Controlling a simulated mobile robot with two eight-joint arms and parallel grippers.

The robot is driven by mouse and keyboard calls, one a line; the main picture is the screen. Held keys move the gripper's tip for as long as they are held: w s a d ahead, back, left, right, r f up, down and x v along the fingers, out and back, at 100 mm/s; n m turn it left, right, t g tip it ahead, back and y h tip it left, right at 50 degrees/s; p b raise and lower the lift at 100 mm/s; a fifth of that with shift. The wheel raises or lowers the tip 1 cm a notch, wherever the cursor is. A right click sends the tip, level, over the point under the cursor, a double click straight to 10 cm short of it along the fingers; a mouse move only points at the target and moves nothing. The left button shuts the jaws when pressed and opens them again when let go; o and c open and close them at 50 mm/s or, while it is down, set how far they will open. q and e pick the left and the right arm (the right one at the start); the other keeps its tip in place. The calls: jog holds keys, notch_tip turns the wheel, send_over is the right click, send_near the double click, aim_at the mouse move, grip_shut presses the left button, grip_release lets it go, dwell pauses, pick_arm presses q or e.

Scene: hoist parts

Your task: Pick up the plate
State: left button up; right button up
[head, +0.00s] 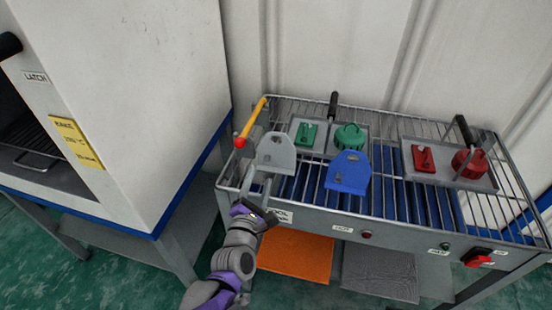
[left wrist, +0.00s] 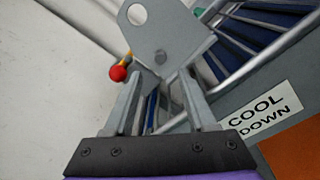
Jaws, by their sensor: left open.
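A grey plate (head: 276,152) with rounded corners and holes sits tilted at the left front of the wire rack. It also shows in the left wrist view (left wrist: 163,30), just beyond the fingertips. A blue plate (head: 348,172) of similar shape is to its right, at the front of the rack. My left gripper (head: 259,188) is open, with its fingers pointing up at the lower edge of the grey plate. In the left wrist view the two fingers (left wrist: 158,88) stand apart below the plate. I cannot tell whether they touch it. My right gripper is not in view.
The rack table (head: 400,226) holds trays with green parts (head: 351,137) and red parts (head: 469,162). A yellow bar with a red knob (head: 240,142) stands close to the grey plate. A large white oven (head: 140,90) is at left. Orange (head: 297,256) and grey panels lie below.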

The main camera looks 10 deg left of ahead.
aim_at(266, 162)
pick_arm(q)
jog(key=w, duration=0.5)
jog(key=shift+w+d+r, duration=0.2)
jog(key=shift+w, duration=0.05)
grip_shut()
dwell(1.2)
